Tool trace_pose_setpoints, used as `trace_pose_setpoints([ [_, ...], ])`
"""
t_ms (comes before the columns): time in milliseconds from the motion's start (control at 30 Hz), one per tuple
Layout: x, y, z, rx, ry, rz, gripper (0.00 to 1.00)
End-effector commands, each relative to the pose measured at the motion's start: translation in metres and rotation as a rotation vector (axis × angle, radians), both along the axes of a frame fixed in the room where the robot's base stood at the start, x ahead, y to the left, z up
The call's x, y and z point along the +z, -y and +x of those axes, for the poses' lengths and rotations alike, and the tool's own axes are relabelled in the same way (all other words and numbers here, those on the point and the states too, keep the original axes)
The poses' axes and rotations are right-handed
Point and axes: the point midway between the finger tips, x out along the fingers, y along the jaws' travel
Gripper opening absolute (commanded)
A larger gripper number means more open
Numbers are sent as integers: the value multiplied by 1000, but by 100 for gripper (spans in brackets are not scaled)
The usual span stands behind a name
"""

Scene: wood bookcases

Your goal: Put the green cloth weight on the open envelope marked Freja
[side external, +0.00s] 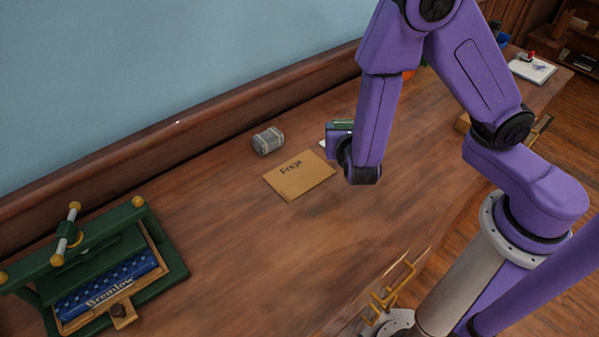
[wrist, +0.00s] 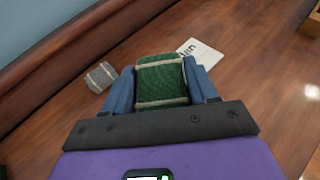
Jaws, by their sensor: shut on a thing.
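The green cloth weight (wrist: 162,82), with pale bands, is between the two blue fingers of my gripper (wrist: 163,88) in the wrist view. My gripper is shut on it. In the side view my gripper (side external: 338,140) is right of the tan envelope marked Freja (side external: 299,175), and only a sliver of green shows there. The Freja envelope lies flat on the table. In the wrist view a white envelope or card (wrist: 205,54) with partly hidden lettering lies beyond the weight; in the side view it is mostly hidden behind my arm.
A grey banded weight (side external: 268,141) sits on the table behind the Freja envelope; it also shows in the wrist view (wrist: 100,77). A green press holding a blue book marked Bremlow (side external: 105,285) stands at front left. A brass wire rack (side external: 392,285) is near the front edge. The middle table is clear.

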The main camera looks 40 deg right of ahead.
Motion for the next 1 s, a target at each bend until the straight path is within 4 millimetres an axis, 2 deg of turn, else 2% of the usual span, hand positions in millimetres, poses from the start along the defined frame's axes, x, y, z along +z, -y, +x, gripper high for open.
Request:
trace_pose_setpoints([
  [300,5,-13,-33,203,-2,-1,4],
  [533,6,-16,-46,274,-4,1,4],
  [667,5,-17,-45,286,-4,0,4],
  [1000,-5,-23,-21,284,-4,-1,4],
])
